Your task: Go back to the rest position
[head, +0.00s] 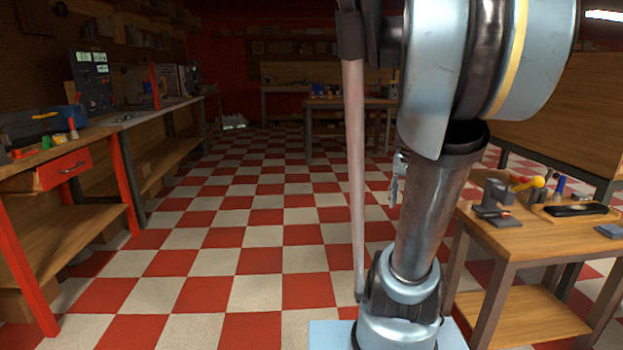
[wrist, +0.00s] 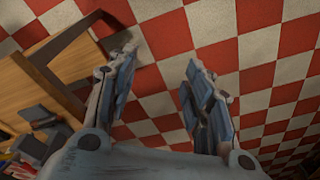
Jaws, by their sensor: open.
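My gripper (wrist: 160,95) is open in the wrist view, with its two fingers apart and nothing between them.
A wooden table (head: 530,240) with tools, a small grey vise (head: 497,203) and a tray stands close on the right. A workbench with a red drawer (head: 64,170) is on the left. Another table (head: 350,103) stands at the back. The checkered floor between is clear.

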